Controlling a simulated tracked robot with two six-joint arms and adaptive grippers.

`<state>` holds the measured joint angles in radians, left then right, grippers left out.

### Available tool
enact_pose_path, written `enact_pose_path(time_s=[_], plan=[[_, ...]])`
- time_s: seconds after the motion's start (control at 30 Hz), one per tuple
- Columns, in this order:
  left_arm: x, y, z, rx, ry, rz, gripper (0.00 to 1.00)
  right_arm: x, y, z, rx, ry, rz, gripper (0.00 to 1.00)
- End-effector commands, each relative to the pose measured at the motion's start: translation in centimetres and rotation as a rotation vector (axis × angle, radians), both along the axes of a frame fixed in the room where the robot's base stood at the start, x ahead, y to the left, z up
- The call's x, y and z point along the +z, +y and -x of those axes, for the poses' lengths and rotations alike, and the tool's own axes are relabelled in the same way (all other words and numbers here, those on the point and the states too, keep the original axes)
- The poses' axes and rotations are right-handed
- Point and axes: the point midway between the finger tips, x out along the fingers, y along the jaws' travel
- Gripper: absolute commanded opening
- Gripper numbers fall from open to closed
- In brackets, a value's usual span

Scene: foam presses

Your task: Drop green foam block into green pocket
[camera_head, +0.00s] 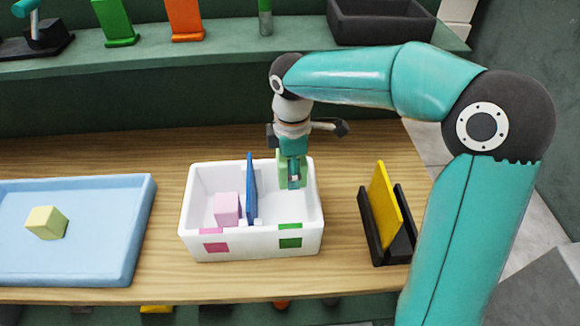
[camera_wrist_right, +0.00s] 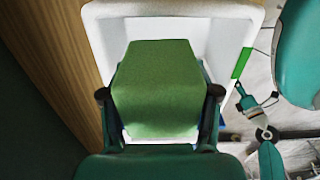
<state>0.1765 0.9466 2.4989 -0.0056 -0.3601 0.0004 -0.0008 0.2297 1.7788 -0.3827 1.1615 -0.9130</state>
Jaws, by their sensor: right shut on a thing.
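My right gripper (camera_head: 292,180) is shut on the green foam block (camera_head: 282,165). It holds the block over the right-hand pocket of the white box (camera_head: 195,215). In the right wrist view the green block (camera_wrist_right: 155,90) sits between the two fingers, with the white walls of the box (camera_wrist_right: 105,35) around and below it. A green mark (camera_head: 290,243) is on the front wall of that right pocket. A blue divider (camera_head: 250,188) stands upright between the two pockets. A pink block (camera_head: 227,208) lies in the left pocket, behind a pink mark (camera_head: 216,247). My left gripper is not in view.
A light blue tray (camera_head: 130,235) with a yellowish block (camera_head: 47,222) lies at the left of the table. A black rack (camera_head: 372,235) holding a yellow panel (camera_head: 384,205) stands right of the box. A green shelf (camera_head: 150,55) runs behind.

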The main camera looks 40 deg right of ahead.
Motion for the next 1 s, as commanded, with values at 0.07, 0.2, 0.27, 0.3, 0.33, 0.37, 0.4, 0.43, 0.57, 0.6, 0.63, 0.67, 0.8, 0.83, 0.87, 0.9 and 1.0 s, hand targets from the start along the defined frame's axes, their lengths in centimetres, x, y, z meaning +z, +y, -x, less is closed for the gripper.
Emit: enact_pose_path(time_s=[0.07,0.2,0.27,0.3,0.33,0.37,0.4,0.43,0.57,0.6,0.63,0.67,0.8,0.83,0.87,0.9,1.0], plan=[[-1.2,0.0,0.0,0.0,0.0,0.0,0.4,-1.4,0.0,0.0,0.0,0.001,0.0,0.38],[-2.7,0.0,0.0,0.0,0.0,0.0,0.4,-3.0,0.0,0.0,-0.001,0.001,0.0,0.38],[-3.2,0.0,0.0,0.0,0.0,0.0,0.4,-3.6,0.0,0.0,-0.001,0.001,0.0,0.38],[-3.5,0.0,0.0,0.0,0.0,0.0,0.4,-4.0,0.0,0.0,-0.001,0.001,0.0,0.38],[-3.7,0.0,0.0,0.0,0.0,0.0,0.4,-4.2,0.0,0.0,-0.001,0.001,0.0,0.38],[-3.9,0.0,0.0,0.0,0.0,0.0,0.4,-4.4,0.0,0.0,-0.001,0.001,0.0,0.38],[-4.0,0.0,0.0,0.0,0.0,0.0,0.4,-4.6,0.0,0.0,-0.001,0.001,0.0,0.38],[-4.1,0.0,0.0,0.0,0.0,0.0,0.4,-4.7,0.0,0.0,-0.001,0.001,0.0,0.38],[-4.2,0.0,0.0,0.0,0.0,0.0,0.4,-4.9,-0.1,0.0,-0.001,0.0,0.0,0.38],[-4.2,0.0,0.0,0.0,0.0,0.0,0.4,-4.8,-0.1,0.0,-0.001,0.0,0.0,0.38],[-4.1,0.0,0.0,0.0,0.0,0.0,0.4,-4.8,-0.1,0.0,-0.001,0.0,0.0,0.38],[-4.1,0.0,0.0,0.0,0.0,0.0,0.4,-4.8,-0.1,0.0,-0.001,0.0,0.0,0.38],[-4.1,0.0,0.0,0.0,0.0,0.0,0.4,-4.8,-0.1,0.0,-0.001,0.0,0.0,0.68],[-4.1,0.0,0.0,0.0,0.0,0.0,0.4,-4.8,-0.1,0.0,-0.001,0.001,0.0,0.73],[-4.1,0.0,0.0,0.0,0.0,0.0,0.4,-4.8,-0.1,0.0,-0.001,0.0,0.0,0.78],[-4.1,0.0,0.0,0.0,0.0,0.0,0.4,-4.8,-0.1,0.0,-0.001,0.0,0.0,0.85],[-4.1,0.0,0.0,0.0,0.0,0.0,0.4,-4.8,-0.1,0.0,-0.001,0.0,0.0,0.91]])
